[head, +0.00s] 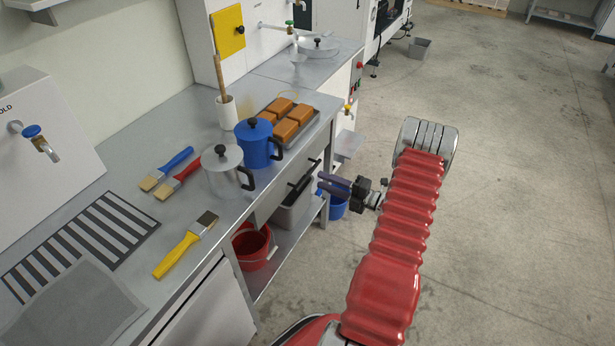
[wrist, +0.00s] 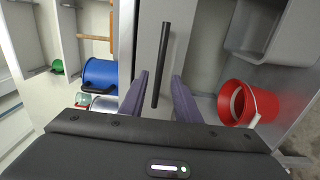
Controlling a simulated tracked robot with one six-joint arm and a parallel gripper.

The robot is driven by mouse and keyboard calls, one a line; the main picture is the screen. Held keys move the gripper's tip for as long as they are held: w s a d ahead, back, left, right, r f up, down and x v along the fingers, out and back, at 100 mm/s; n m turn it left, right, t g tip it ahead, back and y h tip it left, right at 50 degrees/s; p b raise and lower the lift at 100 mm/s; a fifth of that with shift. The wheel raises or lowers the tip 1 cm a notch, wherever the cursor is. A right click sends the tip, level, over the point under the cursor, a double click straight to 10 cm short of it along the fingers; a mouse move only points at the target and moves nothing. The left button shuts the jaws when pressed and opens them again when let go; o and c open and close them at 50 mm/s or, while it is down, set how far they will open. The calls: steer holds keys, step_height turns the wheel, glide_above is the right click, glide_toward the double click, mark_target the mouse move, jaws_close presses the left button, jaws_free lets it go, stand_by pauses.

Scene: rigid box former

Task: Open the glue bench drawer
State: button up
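The glue bench drawer is a grey front under the bench top, and its front (wrist: 146,38) fills the middle of the wrist view. Its long black bar handle (wrist: 162,65) runs up the picture there, between and beyond my fingers. The drawer looks shut. My gripper (head: 323,184) is in front of the drawer side of the bench in the head view. Its two purple-grey fingers (wrist: 160,82) are spread apart, one on each side of the handle's line. I see no contact with the handle, and I cannot tell how far off it is.
On the bench top (head: 190,130) stand a blue pot (head: 256,147), a steel pot (head: 224,172), brushes and a tray of brown blocks (head: 286,118). A red bucket (head: 252,249) and a grey bin (head: 291,213) sit below. Open floor (head: 520,150) lies to the right.

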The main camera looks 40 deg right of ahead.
mark_target(309, 174)
steer(key=x, duration=0.6)
steer(key=shift+w+a, duration=0.1)
steer(key=shift+w, duration=0.3)
jaws_close()
steer(key=shift+a+f, duration=0.1)
steer(key=shift+a, duration=0.25)
steer(key=shift+s+d, duration=0.1)
steer(key=shift+d, duration=0.05)
